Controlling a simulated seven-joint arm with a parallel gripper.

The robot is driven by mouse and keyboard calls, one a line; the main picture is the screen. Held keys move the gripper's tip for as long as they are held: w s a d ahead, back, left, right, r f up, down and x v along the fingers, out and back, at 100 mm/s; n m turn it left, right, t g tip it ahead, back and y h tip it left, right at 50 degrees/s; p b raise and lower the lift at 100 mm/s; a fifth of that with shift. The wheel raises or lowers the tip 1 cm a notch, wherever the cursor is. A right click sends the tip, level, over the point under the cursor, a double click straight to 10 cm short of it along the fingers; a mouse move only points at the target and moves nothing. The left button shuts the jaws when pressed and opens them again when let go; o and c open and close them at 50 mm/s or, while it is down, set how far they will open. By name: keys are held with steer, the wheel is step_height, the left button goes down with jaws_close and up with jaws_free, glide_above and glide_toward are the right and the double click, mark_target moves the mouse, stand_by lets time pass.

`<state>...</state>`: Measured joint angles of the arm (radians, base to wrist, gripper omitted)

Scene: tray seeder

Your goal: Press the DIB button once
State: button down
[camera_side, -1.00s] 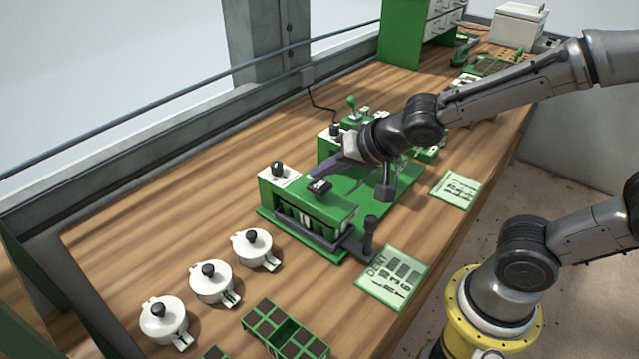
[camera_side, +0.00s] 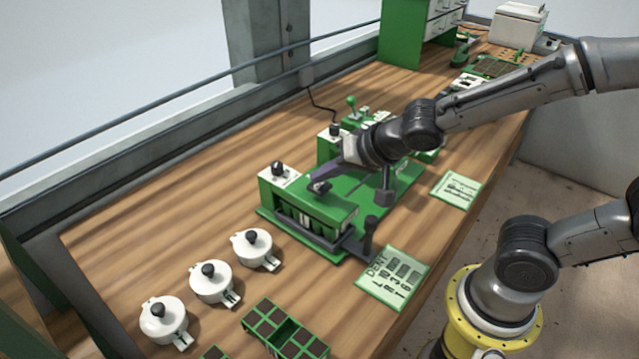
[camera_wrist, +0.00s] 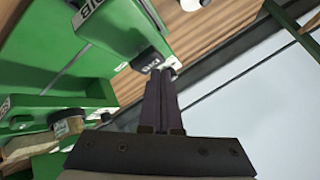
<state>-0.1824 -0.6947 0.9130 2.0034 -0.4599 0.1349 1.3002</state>
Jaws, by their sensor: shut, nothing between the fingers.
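A dark lever (camera_side: 369,232) rises at the seeder's front. Several lidded white pots (camera_side: 212,281) and a DENT card (camera_side: 393,277) lie nearby. Bare table lies at the left.

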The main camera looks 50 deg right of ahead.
mark_target(325, 188)
steer(key=shift+f, duration=0.85)
stand_by(1.0)
steer(key=shift+r, duration=1.25)
steer(key=shift+r, duration=2.5)
